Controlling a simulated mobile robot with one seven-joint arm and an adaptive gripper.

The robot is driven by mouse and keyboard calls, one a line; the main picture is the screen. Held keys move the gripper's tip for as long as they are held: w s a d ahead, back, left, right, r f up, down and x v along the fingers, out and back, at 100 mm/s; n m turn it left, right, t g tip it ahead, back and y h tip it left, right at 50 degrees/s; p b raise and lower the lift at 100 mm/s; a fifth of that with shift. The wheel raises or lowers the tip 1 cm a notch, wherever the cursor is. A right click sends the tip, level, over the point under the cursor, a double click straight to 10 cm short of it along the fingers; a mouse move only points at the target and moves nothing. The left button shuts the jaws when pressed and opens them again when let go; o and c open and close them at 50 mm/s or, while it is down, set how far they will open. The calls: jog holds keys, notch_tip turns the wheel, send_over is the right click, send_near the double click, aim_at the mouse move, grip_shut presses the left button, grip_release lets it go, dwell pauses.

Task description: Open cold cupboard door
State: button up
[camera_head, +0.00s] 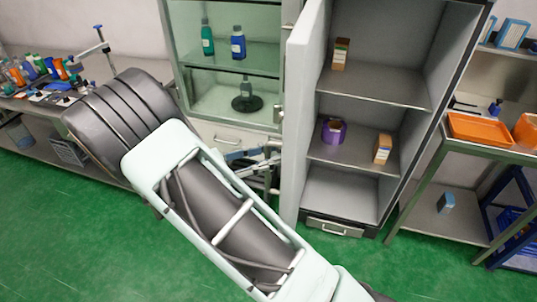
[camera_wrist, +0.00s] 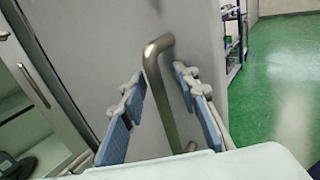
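The tall grey cupboard (camera_head: 375,88) stands right of centre in the head view, its shelves in plain sight. I take it for the cold cupboard. Its door (camera_head: 299,130) stands wide open, swung out to the left side. In the wrist view the door's flat outer face (camera_wrist: 198,35) fills the middle, with a bent metal handle (camera_wrist: 165,95) on it. My gripper (camera_wrist: 165,108) is open, its blue-padded fingers on either side of the handle with gaps visible. In the head view my gripper (camera_head: 254,157) is beside the door's outer face, partly hidden by my arm.
A glass-front cabinet (camera_head: 229,60) with bottles stands just left of the door. A bench (camera_head: 28,104) with small bottles is at far left. A metal table (camera_head: 463,145) with orange trays (camera_head: 480,130) is at right. Green floor (camera_head: 440,265) in front is clear.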

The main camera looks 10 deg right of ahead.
jog(key=s+a, duration=0.2)
jog(key=a, duration=0.9)
jog(key=shift+s+a, duration=0.2)
jog(key=shift+a, duration=0.2)
